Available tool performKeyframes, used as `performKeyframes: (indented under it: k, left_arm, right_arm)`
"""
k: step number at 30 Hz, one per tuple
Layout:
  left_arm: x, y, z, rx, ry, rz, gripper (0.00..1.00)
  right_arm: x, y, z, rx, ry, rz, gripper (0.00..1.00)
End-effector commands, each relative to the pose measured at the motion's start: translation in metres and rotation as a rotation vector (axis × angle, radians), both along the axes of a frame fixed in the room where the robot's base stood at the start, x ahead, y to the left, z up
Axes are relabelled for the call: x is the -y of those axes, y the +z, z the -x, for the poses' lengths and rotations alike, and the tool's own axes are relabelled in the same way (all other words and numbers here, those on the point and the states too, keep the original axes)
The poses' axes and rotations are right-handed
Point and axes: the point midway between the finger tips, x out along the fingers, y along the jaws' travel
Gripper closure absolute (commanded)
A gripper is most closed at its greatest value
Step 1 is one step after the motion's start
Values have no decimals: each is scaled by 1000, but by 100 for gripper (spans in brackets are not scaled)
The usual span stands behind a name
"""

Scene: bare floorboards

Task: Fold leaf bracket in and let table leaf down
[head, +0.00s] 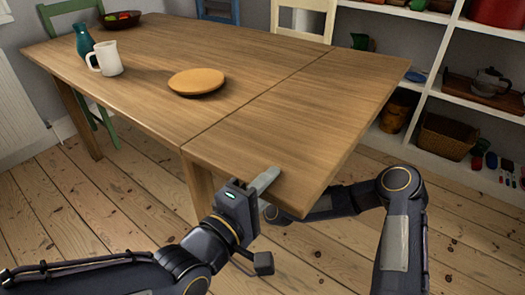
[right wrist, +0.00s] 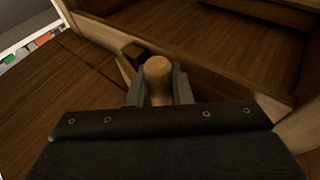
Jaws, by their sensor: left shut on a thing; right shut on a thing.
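The table leaf (head: 300,125) is up, level with the main tabletop (head: 170,65), with a seam between them. My left gripper (head: 266,179) is shut on the leaf's near edge, one finger lying over its top. My right arm reaches under the leaf, where its gripper is largely hidden in the head view. In the right wrist view, my right gripper (right wrist: 158,88) is shut on a rounded wooden knob (right wrist: 158,68), which I take to be the leaf bracket's. The knob is beside a wooden rail under the table. How far the bracket stands out is unclear.
A wooden plate (head: 196,81), a white jug (head: 106,58), a teal vase (head: 84,40) and a fruit bowl (head: 122,19) stand on the main top. White shelves (head: 455,50) with baskets and pots are at the right. Chairs stand behind the table. The floorboards in front are clear.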

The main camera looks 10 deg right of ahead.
Motion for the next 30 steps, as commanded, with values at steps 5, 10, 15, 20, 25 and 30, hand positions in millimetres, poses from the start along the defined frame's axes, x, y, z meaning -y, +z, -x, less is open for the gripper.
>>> performKeyframes:
  k: [5, 10, 15, 20, 25, 30]
  left_arm:
    - [-2, 7, -3, 9, 10, 16, 87]
    - [-2, 7, -3, 9, 10, 16, 87]
    - [-2, 7, -3, 9, 9, 17, 87]
    - [-2, 7, -3, 9, 9, 17, 87]
    - [-2, 7, -3, 9, 9, 17, 87]
    - [-2, 7, -3, 9, 9, 17, 87]
  right_arm:
    - [-6, 1, -3, 1, 1, 0, 97]
    - [-10, 1, -6, 0, 1, 0, 97]
    - [-16, 1, -9, 1, 1, -1, 97]
    - [-21, 1, -12, 1, 2, 0, 98]
    - [-25, 1, -15, 1, 2, 1, 97]
    - [-29, 1, -19, 1, 1, -1, 97]
